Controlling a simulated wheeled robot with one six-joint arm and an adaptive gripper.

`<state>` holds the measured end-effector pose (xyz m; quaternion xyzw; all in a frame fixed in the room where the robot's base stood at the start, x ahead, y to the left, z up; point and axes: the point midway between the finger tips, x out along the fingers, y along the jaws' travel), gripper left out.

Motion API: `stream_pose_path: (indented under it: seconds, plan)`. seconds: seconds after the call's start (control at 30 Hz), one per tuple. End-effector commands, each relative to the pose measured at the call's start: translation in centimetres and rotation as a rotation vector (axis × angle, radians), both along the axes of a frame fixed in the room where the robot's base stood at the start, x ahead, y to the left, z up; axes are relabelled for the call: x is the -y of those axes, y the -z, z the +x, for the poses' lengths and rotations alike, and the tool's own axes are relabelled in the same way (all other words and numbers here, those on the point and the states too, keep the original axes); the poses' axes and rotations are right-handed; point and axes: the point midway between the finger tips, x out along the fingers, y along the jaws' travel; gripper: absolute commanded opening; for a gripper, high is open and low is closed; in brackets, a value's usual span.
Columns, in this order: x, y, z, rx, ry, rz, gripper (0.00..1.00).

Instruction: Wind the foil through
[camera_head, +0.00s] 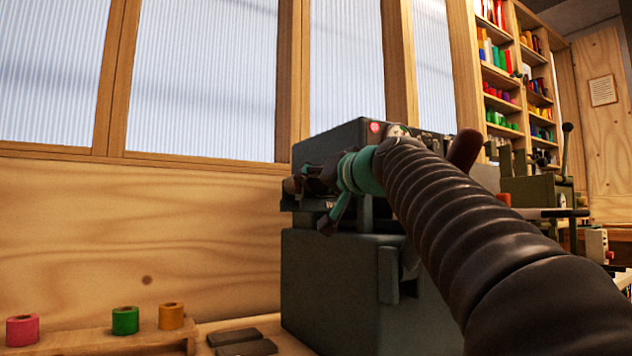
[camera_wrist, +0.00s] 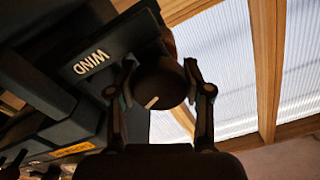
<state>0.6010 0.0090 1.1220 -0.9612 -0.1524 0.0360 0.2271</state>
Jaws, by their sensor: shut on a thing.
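A dark grey machine (camera_head: 340,270) stands against the wood wall, with a red round spot (camera_head: 375,127) at its upper front. My gripper (camera_head: 312,183) is at the machine's left side, partly hidden behind my arm. In the wrist view my gripper (camera_wrist: 158,72) is shut on a dark round knob (camera_wrist: 163,75), one finger on each side. The knob has a short pale mark that points down and left. A white label "WIND" (camera_wrist: 91,62) is beside it. No foil is clearly visible in the machine.
Pink (camera_head: 22,330), green (camera_head: 125,320) and orange (camera_head: 171,316) rolls stand on a wooden rack at lower left. Dark flat pieces (camera_head: 240,340) lie beside it. Shelves (camera_head: 510,80) of coloured rolls and another machine (camera_head: 540,190) are at right. Windows fill the back.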

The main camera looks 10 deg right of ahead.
Motion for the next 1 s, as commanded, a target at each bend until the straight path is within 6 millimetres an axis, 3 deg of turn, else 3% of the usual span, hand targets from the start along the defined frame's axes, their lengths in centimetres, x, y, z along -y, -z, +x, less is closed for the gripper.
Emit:
stream_pose_path:
  seconds: [0.03,0.13,0.57,1.0]
  plan:
    - [0.0,0.0,0.0,-0.001,0.000,0.000,0.52]
    - [0.0,0.0,0.0,0.000,0.000,-0.001,0.76]
    - [0.3,-0.1,-0.7,0.002,0.002,-0.002,0.76]
    - [2.8,0.0,-8.2,0.001,0.006,-0.002,0.76]
